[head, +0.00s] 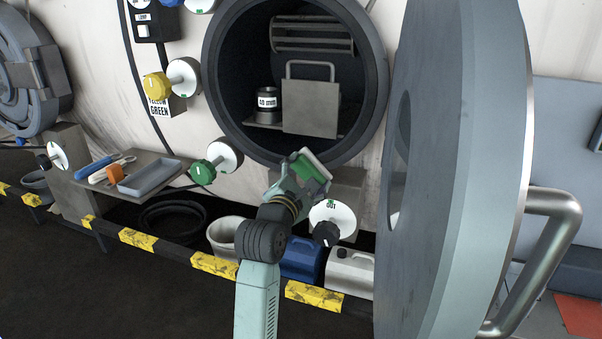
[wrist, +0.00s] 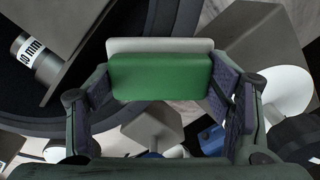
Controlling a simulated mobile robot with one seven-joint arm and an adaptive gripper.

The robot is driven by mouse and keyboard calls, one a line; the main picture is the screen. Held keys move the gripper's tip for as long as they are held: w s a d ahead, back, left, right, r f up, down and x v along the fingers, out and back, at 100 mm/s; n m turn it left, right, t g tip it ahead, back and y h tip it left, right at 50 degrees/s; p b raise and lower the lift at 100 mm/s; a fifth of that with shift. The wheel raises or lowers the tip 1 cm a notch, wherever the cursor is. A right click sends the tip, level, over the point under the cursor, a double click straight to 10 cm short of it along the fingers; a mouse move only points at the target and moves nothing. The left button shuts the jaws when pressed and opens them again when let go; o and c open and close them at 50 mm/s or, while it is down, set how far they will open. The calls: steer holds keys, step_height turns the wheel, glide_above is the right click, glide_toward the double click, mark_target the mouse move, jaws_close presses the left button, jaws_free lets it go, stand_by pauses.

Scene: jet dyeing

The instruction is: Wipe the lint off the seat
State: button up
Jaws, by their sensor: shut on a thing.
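My gripper (head: 300,178) is shut on a green block with a pale grey-white layer (head: 313,163), just in front of the lower rim of a round vessel opening. In the wrist view my gripper (wrist: 160,85) has its two dark pads at the ends of the green block (wrist: 160,77). The seat appears to be the dark ring (head: 213,75) around the opening; its lower right part is partly behind the block and gripper. I cannot make out any lint on it. Whether the block touches the ring I cannot tell.
The thick round door (head: 455,150) stands open at the right. Handwheel valves (head: 332,215) stick out nearby. A tool shelf (head: 105,178) is at left; a blue can (head: 302,258) stands below.

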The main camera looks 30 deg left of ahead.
mark_target(322, 172)
steer(key=shift+w+d, duration=0.2)
steer(key=shift+d, duration=0.55)
steer(key=shift+w+d, duration=0.2)
steer(key=shift+d, duration=0.55)
steer(key=shift+c, duration=0.5)
steer(key=shift+s+a+f+b, duration=0.15)
steer(key=shift+s+a, duration=0.25)
steer(key=shift+a, duration=1.25)
steer(key=shift+s+a+r+b, duration=0.1)
steer(key=shift+s+a+b, duration=0.25)
steer(key=shift+a, duration=1.35)
steer(key=shift+s+a+f+b, duration=0.15)
steer(key=shift+s+a, duration=0.25)
steer(key=shift+a, duration=1.25)
steer(key=shift+r, duration=0.15)
steer(key=v, duration=0.6)
steer(key=shift+b, duration=0.35)
steer(key=shift+b+v, duration=0.3)
steer(key=shift+v, duration=1.25)
